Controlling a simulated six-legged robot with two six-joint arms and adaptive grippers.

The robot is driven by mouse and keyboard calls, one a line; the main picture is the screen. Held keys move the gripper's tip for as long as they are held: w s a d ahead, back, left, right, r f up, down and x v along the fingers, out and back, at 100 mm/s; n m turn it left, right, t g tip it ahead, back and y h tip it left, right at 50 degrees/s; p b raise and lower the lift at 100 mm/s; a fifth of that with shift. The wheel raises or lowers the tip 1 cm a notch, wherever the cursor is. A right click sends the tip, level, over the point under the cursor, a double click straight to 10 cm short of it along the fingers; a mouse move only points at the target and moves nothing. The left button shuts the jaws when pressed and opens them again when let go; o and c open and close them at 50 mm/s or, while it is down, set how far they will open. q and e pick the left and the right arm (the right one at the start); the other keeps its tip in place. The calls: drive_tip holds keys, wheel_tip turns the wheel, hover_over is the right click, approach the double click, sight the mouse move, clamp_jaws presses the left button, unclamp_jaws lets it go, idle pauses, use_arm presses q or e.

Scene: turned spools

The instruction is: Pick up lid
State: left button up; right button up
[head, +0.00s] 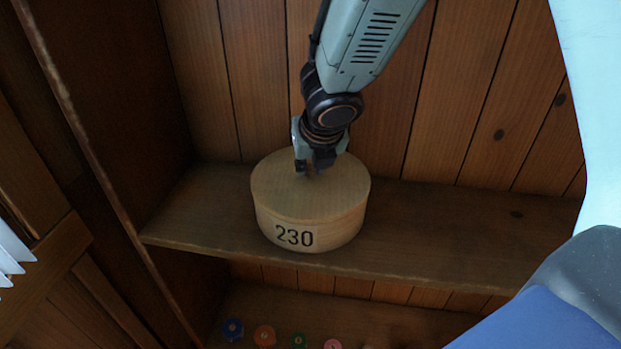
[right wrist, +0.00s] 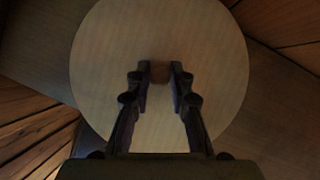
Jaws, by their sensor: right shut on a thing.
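A round pale wooden box (head: 290,236) marked 230 stands on a wooden shelf. Its flat round lid (head: 275,185) sits on top, and I see no gap between lid and box. My right gripper (head: 313,172) is over the middle of the lid, pointing down. In the right wrist view, the lid (right wrist: 105,65) fills the middle, and the gripper's two fingers (right wrist: 160,78) are on either side of a small brown knob (right wrist: 160,70). The right gripper is shut on the knob. The knob is mostly hidden in the head view. My left gripper is not in view.
The shelf (head: 440,235) is clear to the right of the box. A plank wall (head: 470,90) stands close behind, and a side panel (head: 110,90) rises on the left. Several small coloured spools (head: 265,335) stand on a lower shelf.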

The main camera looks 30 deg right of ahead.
sight(312, 169)
clamp_jaws()
drive_tip(key=shift+r, duration=0.1)
wheel_tip(312, 169, up, 13)
drive_tip(key=p, duration=1.2)
drive_tip(key=shift+p, duration=0.35)
drive_tip(key=shift+s, duration=0.15)
idle(0.5)
